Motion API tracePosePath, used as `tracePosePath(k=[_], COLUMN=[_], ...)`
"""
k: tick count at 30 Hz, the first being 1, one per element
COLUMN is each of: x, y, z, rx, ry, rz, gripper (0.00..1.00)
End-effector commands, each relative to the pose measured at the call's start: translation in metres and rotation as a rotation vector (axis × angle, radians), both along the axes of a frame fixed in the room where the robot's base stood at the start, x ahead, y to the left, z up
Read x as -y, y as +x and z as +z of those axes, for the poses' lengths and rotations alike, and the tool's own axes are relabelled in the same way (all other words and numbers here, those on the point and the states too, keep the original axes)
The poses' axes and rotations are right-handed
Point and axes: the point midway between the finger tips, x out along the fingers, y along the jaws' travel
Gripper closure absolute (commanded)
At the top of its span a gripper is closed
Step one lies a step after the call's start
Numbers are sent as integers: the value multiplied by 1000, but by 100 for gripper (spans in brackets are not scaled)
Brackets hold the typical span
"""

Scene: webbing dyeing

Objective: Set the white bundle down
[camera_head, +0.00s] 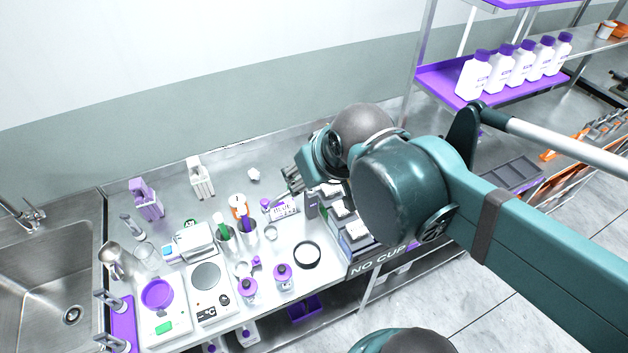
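My gripper (284,191) is small in the head view, over the back middle of the steel counter. My arm's links hide part of it and the area to its right. I cannot tell whether its fingers are apart or closed, or whether they hold anything. A small crumpled white piece (253,174) lies on the counter left of the gripper, apart from it; I cannot tell whether it is the white bundle. A dark compartment rack (312,207) with whitish items in it stands right of the gripper, partly hidden by my arm.
A white labelled block (284,208) stands just below the gripper in the picture. Scales (211,294), purple-capped bottles (284,278), a black ring (307,255) and holders crowd the counter's front left. A sink (45,275) is far left. A purple shelf (440,82) carries white bottles.

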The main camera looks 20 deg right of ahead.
Motion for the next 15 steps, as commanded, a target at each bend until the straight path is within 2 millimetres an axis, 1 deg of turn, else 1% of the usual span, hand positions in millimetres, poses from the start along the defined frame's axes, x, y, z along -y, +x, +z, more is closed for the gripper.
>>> tracePosePath(k=[1, 6, 15], x=[2, 4, 5], y=[-5, -13, -15], z=[-3, -8, -8], rx=[6, 20, 23], ry=[7, 23, 27], rz=[-13, -44, -50], gripper=[55, 55, 55])
